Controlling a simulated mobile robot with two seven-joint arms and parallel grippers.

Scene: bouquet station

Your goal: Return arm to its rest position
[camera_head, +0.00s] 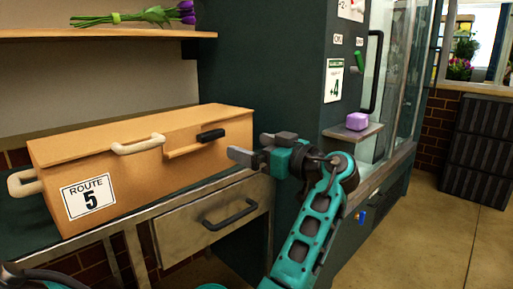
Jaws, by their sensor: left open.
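My left gripper (251,146) is open and empty, held in the air in front of the dark green cabinet. Its fingers point left, just right of the long tan box (150,165) labelled "ROUTE 5". A small gap shows between the fingers and the box's right end. The teal left forearm (308,235) reaches up from the bottom middle of the view. The box is shut and lies on the green counter. It has a cream handle (138,144) and a black latch or grip (211,135). My right gripper is not in view.
A metal drawer (207,217) with a dark handle is under the counter. Purple tulips (140,16) lie on the wooden shelf (100,33). A purple block (357,121) sits on a small ledge beside the glass-door cabinet. Dark crates (480,150) stand far right; the floor before them is clear.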

